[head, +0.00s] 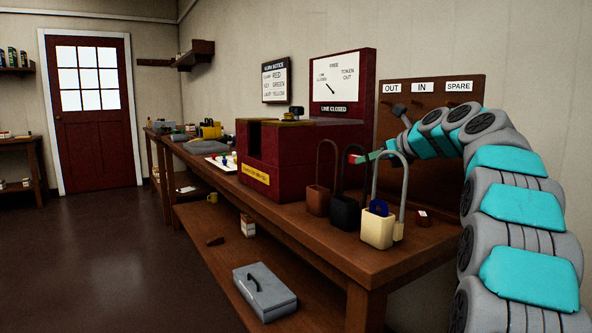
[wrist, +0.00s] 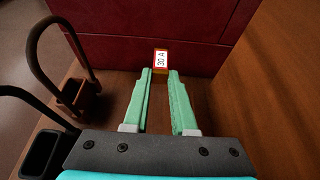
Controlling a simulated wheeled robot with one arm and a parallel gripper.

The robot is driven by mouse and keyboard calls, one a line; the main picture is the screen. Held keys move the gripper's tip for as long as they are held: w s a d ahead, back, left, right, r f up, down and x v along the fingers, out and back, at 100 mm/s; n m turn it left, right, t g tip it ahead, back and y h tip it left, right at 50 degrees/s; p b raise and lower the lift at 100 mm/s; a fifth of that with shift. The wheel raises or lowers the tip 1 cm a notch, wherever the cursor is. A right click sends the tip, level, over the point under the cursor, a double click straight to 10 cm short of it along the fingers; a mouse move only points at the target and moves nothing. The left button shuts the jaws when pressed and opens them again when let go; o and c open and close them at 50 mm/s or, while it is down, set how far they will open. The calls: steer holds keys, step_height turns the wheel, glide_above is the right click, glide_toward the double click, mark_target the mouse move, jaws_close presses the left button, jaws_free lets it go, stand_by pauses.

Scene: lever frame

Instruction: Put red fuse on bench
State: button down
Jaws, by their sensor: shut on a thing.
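The red fuse (wrist: 160,62) has a white face marked "30 A" and a yellowish lower edge. It sits between the tips of my gripper (wrist: 161,75), which is shut on it. In the head view the fuse (head: 353,159) is a small red shape at the end of my green gripper fingers (head: 369,156), above the bench and behind the padlocks. The brown wooden bench (head: 325,250) runs along the wall. How far the fuse is above the bench top is hard to tell.
A brown padlock (head: 318,200), a black one (head: 345,213) and a cream one (head: 377,231) stand at the bench's front. A dark red box (head: 259,183) stands to their left. A small red block (head: 424,218) lies at right, before the wooden board (head: 438,97).

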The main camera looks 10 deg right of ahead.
steer(key=shift+f+b, duration=1.4)
steer(key=shift+f, duration=3.6)
steer(key=shift+f, duration=0.15)
steer(key=c, duration=0.7)
jaws_free()
steer(key=p+v, duration=0.1)
steer(key=v, duration=1.1)
